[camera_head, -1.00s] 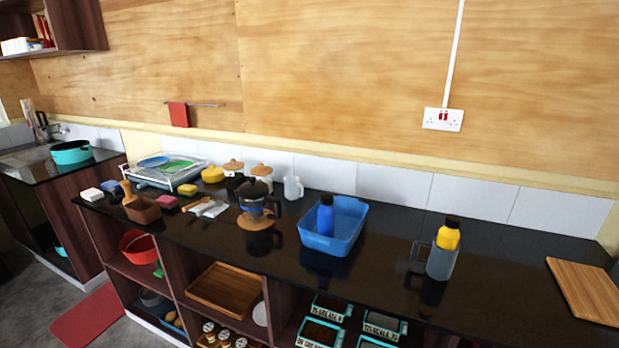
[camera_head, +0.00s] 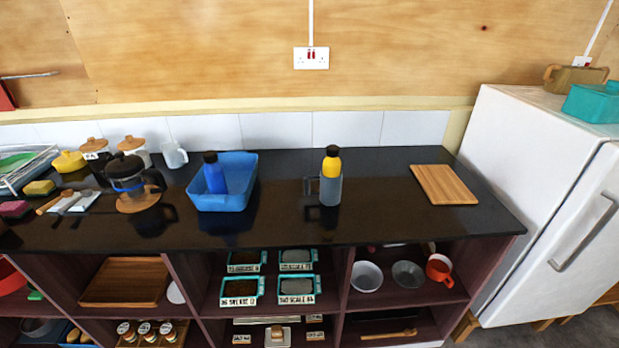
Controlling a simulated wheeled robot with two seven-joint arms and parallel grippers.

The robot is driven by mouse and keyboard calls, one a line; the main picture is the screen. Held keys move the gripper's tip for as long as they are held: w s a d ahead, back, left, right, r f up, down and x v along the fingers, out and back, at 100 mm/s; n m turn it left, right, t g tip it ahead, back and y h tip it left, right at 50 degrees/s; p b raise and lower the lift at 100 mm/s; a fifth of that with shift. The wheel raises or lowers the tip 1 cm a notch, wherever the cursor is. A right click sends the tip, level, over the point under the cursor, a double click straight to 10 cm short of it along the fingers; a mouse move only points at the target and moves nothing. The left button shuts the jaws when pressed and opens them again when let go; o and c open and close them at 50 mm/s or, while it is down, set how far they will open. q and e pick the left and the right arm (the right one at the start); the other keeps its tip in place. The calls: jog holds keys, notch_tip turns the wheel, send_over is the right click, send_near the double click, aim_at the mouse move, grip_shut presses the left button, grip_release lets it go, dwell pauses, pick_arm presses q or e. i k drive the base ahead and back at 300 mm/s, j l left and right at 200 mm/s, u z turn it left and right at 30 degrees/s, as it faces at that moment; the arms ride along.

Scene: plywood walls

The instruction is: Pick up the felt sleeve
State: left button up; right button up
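A grey sleeve (camera_head: 330,191), which looks like the felt sleeve, stands upright on the black counter. It is around the lower part of a yellow bottle (camera_head: 332,165) with a black cap. A small dark, see-through shape (camera_head: 311,186) shows at the sleeve's left side; I cannot tell whether it is joined to it. Neither of my grippers is in view.
A blue tub (camera_head: 222,200) with a blue bottle (camera_head: 214,175) stands left of the sleeve. A wooden board (camera_head: 443,184) lies to the right. A French press (camera_head: 126,174) is farther left. A white fridge (camera_head: 540,190) stands beyond the counter's right end. Counter around the sleeve is clear.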

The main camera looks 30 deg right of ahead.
aim_at(330, 188)
jog(key=z, duration=1.15)
